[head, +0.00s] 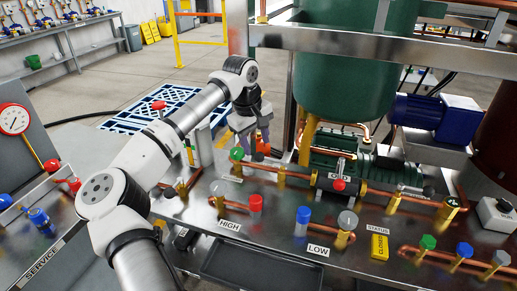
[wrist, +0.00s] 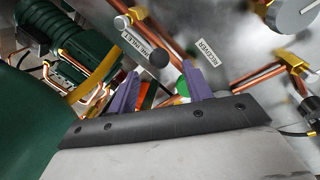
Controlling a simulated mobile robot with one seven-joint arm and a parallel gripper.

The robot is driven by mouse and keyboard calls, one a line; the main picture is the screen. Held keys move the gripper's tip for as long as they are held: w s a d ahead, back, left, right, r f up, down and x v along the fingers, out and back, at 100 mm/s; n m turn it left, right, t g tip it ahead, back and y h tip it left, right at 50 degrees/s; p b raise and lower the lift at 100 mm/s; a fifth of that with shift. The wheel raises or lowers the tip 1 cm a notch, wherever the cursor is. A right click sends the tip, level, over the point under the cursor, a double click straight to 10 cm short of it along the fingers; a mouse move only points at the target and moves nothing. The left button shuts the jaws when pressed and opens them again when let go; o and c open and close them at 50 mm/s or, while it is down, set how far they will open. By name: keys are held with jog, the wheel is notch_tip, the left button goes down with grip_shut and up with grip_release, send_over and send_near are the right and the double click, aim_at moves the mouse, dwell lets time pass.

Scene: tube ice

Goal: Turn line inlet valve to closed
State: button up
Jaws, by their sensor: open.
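My gripper (head: 253,146) is open above the back of the metal bench, with its two purple fingers pointing down. In the wrist view the fingers (wrist: 161,72) stand apart. An orange-red part (wrist: 147,91) shows between them, close to the left finger, and a green knob (wrist: 182,91) shows by the right one. Contact cannot be told. A label (wrist: 138,48) that seems to read LINE INLET lies just beyond the fingertips, with a dark round knob (wrist: 159,59) beside it. In the head view the orange-red part (head: 262,146) is partly hidden by the fingers. The valve's handle position is unclear.
A green tank (head: 345,60) and a metal frame rail (head: 390,62) stand close right of the gripper. Copper pipes with a green knob (head: 236,154), red knob (head: 255,203) and blue knob (head: 303,214) crowd the bench. A dark tray (head: 262,270) lies at the front.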

aim_at(259, 153)
jog(key=shift+w+d+f+p, duration=0.1)
jog(key=shift+d+f+p, duration=0.05)
jog(key=shift+f, duration=0.6)
jog(key=shift+w+d+f+p, duration=0.1)
jog(key=shift+f+p, duration=0.05)
jog(key=shift+f, duration=0.65)
jog(key=shift+w+d+f+p, duration=0.1)
jog(key=shift+d+f+p, duration=0.05)
jog(key=shift+f, duration=0.6)
grip_shut()
